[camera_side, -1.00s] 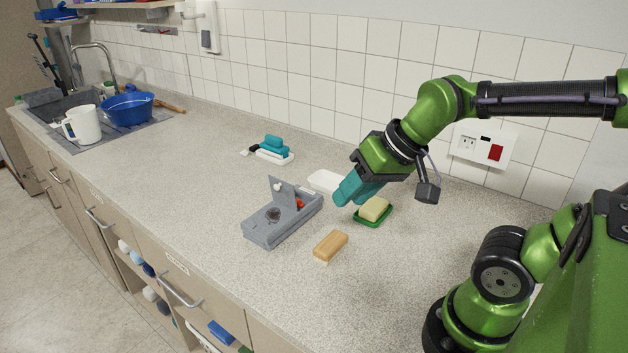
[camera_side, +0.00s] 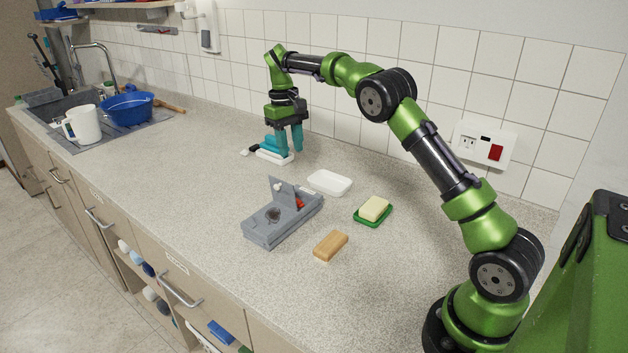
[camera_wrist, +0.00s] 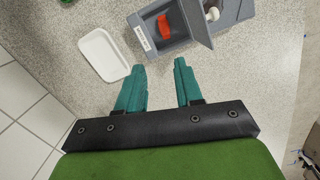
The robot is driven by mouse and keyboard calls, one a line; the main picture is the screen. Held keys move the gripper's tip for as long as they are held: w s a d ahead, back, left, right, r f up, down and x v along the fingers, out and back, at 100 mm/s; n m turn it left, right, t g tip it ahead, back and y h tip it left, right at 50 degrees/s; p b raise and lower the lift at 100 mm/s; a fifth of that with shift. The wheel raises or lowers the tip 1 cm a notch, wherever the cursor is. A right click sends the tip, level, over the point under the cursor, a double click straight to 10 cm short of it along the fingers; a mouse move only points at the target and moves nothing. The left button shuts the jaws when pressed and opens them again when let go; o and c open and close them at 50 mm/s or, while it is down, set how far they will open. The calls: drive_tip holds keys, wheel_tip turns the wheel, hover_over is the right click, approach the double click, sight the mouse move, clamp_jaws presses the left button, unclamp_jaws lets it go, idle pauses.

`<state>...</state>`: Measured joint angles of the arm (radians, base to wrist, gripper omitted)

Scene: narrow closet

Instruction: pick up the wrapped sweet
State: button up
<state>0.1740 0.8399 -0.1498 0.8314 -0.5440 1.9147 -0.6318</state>
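A small red piece (camera_wrist: 164,27), which looks like the wrapped sweet, lies in a compartment of the grey box (camera_wrist: 178,45) in the wrist view. In the side view the red piece (camera_side: 300,202) shows partly behind the box's raised grey flap (camera_side: 283,193). My gripper (camera_side: 290,151) points down at the back of the counter, beside the teal block (camera_side: 270,143) on its white dish. In the wrist view my gripper (camera_wrist: 158,65) has its teal fingers apart, with bare counter between them. It is clear of the grey box and the red piece.
A green dish (camera_side: 372,220) with a pale yellow bar and a tan block (camera_side: 331,245) lie nearer the front right. The tiled wall (camera_side: 350,90) is close behind my gripper. The left counter is mostly clear.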

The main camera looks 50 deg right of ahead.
drive_tip(key=shift+n, duration=0.4)
drive_tip(key=f, duration=0.3)
drive_tip(key=s+f, duration=0.1)
drive_tip(key=f, duration=0.2)
drive_tip(key=a+f, duration=0.1)
drive_tip(key=f, duration=0.2)
drive_tip(key=shift+s+a, duration=0.1)
drive_tip(key=shift+s, duration=0.05)
drive_tip(key=shift+s+f, duration=0.25)
drive_tip(key=shift+f, duration=1.05)
drive_tip(key=shift+s+f, duration=0.2)
drive_tip(key=shift+f, duration=1.05)
clamp_jaws()
